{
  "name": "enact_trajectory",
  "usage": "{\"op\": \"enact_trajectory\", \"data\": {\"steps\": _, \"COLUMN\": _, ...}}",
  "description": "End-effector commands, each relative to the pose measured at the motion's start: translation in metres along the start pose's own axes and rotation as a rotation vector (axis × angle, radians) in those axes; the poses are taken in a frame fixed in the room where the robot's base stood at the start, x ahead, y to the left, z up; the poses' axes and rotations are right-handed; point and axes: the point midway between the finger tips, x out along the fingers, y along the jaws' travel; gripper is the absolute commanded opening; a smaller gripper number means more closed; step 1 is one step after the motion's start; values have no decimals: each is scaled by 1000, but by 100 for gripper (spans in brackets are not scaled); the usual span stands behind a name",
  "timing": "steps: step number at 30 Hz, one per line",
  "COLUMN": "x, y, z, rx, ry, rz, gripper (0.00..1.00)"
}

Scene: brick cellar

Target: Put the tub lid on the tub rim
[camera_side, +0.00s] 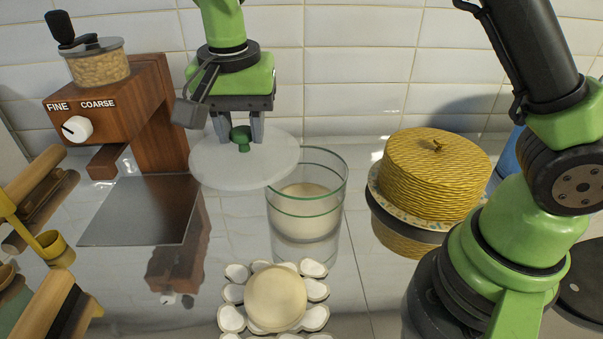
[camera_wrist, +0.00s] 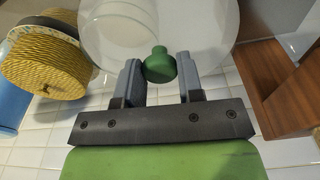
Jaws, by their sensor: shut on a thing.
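The tub lid (camera_side: 222,165) is a pale translucent disc with a green knob (camera_side: 240,137). My gripper (camera_side: 240,140) is shut on the knob and holds the lid in the air, roughly level. The glass tub (camera_side: 305,225) stands on the counter to the right of the lid, with a green-edged rim and pale contents. In the side view the lid's right edge overlaps the tub's left rim; whether they touch I cannot tell. In the wrist view the lid (camera_wrist: 205,25) fills the top middle, with the green knob (camera_wrist: 159,66) between the fingers. The tub is mostly hidden behind the lid there.
A wooden grinder (camera_side: 150,110) stands at the left. A yellow woven dome (camera_side: 435,170) on a plate is at the right. A round beige item (camera_side: 275,297) sits on a white petal-shaped holder in front. A wooden rack (camera_side: 40,230) is at the left edge.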

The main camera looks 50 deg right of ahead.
Motion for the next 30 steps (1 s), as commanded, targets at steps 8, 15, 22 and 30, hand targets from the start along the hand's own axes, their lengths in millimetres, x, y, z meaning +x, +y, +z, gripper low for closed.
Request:
{"op": "enact_trajectory", "data": {"steps": 8, "x": -17, "y": 73, "z": -63, "rx": 433, "ry": 6, "rz": 49, "gripper": 7}}
{"op": "enact_trajectory", "data": {"steps": 15, "x": 8, "y": 88, "z": -67, "rx": 509, "ry": 4, "rz": 67, "gripper": 7}}
{"op": "enact_trajectory", "data": {"steps": 22, "x": 41, "y": 86, "z": -63, "rx": 506, "ry": 6, "rz": 61, "gripper": 7}}
{"op": "enact_trajectory", "data": {"steps": 30, "x": 76, "y": 86, "z": -59, "rx": 503, "ry": 6, "rz": 63, "gripper": 7}}
